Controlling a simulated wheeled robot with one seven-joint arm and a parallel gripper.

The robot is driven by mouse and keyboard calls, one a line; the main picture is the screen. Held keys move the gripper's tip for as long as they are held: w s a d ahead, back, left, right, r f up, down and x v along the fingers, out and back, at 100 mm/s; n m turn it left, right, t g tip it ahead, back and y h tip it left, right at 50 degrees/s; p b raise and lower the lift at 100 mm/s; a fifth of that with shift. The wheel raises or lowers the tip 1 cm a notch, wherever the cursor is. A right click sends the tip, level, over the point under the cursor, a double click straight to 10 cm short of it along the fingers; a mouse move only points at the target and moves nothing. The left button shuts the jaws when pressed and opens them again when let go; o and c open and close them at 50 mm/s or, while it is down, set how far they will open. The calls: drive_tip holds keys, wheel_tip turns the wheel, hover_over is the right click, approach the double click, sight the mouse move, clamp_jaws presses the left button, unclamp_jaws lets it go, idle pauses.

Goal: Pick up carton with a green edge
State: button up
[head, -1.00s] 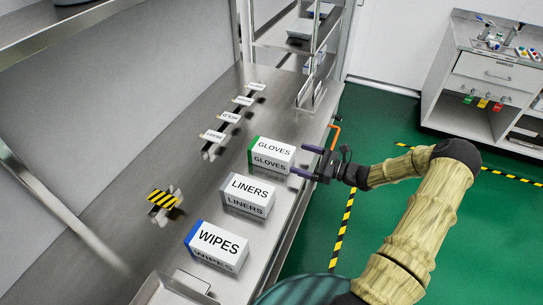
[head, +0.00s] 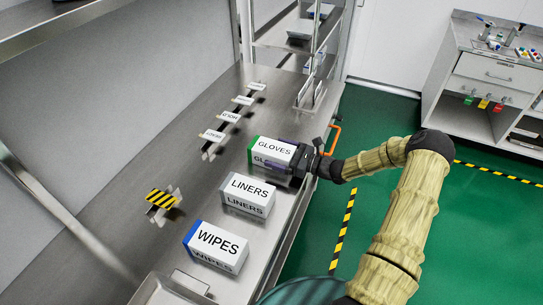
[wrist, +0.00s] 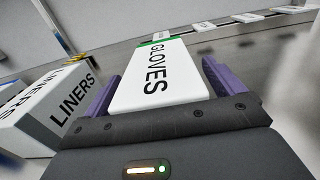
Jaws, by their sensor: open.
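The carton with a green edge (head: 271,150) is white, marked GLOVES, and stands on the steel counter; its green edge faces left in the head view. My gripper (head: 282,164) is at its right end, with the near finger along the front side. In the wrist view the GLOVES carton (wrist: 158,78) lies between the two purple fingers of my gripper (wrist: 155,85), its green edge at the far end. The fingers are open around it, and I cannot tell whether they touch it.
The LINERS carton (head: 246,192) stands close beside, left of my gripper in the wrist view (wrist: 50,105). The blue-edged WIPES carton (head: 216,245) is nearer. Small labelled holders (head: 228,117) line the back of the steel counter (head: 172,238). An orange handle (head: 334,138) is at the counter's edge.

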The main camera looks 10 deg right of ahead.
drive_tip(key=shift+w+a, duration=0.2)
idle(0.4)
drive_tip(key=c, duration=1.2)
drive_tip(key=shift+c, duration=0.2)
drive_tip(key=shift+r, duration=0.15)
wheel_tip(320, 180, up, 10)
drive_tip(key=shift+f+b, duration=0.1)
drive_tip(key=shift+b, duration=0.45)
